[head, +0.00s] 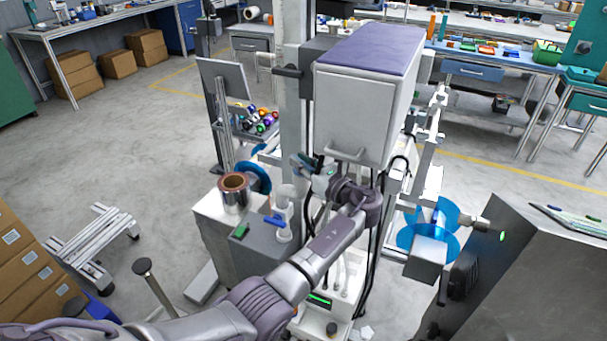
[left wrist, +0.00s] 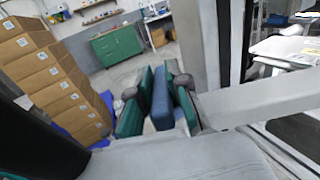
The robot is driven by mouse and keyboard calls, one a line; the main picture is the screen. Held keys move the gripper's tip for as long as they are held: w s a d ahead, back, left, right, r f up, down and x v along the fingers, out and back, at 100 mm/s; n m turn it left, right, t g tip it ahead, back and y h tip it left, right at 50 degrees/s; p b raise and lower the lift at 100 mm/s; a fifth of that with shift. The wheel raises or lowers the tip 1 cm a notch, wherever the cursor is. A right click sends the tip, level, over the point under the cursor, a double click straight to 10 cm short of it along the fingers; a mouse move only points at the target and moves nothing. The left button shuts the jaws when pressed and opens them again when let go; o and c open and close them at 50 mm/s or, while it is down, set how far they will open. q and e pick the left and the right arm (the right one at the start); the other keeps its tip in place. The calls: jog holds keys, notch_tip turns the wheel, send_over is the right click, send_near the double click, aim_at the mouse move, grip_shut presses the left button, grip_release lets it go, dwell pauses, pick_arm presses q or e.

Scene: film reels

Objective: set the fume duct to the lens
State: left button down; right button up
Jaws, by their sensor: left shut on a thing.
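My left arm comes in from the lower left, and its gripper (head: 322,176) is at the front of a large white housing with a purple top (head: 357,100). What this part is, I cannot make out. A pale upright tube with a blue lever (head: 283,222) stands left of the gripper, apart from it. I cannot tell for sure which part is the fume duct or which is the lens. My right gripper is not in view.
Blue reels stand left (head: 257,174) and right (head: 442,217) of the housing. A copper-coloured roll (head: 233,189) sits on the bench at left. A dark cabinet (head: 515,270) is at right.

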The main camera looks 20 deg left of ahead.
pick_arm(q)
jog(key=shift+f+n+g+y+b, duration=0.2)
jog(key=shift+n+g+y+b, duration=0.1)
jog(key=shift+n+g+b, duration=0.3)
jog(key=shift+g, duration=0.4)
jog(key=shift+r+n+g+y, duration=0.15)
jog(key=shift+n+g+y, duration=0.15)
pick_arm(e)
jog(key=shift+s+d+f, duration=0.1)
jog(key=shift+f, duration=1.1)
pick_arm(q)
jog(key=c, duration=1.1)
grip_release()
jog(key=shift+d, duration=0.1)
jog(key=v, duration=0.7)
jog(key=shift+s+d, duration=0.1)
jog(key=shift+d, duration=0.05)
